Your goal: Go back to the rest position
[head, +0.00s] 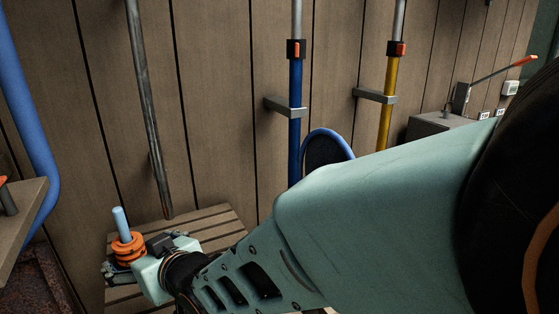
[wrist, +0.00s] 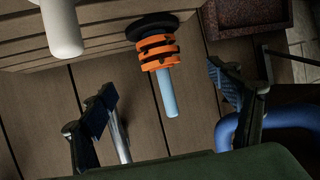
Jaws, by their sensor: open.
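My gripper (head: 118,270) is at the lower left of the head view, low over a slatted wooden bench (head: 215,222). In the wrist view my gripper (wrist: 160,84) has its two dark fingers wide apart, one at the left and one at the right. An orange slotted piece (head: 128,247) with a light blue peg (head: 121,222) stands beside it, partly hidden by the gripper. In the wrist view the orange piece (wrist: 158,52) shows on a black disc, between the fingers in the picture. I see no finger touching it.
A wood-panel wall stands behind, with a grey pipe (head: 148,100), a blue pole (head: 295,120) and a yellow pole (head: 386,95) on brackets. A blue-rimmed round pad (head: 325,150) is behind my arm. A blue tube (head: 30,130) and a wooden shelf (head: 22,215) are at left.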

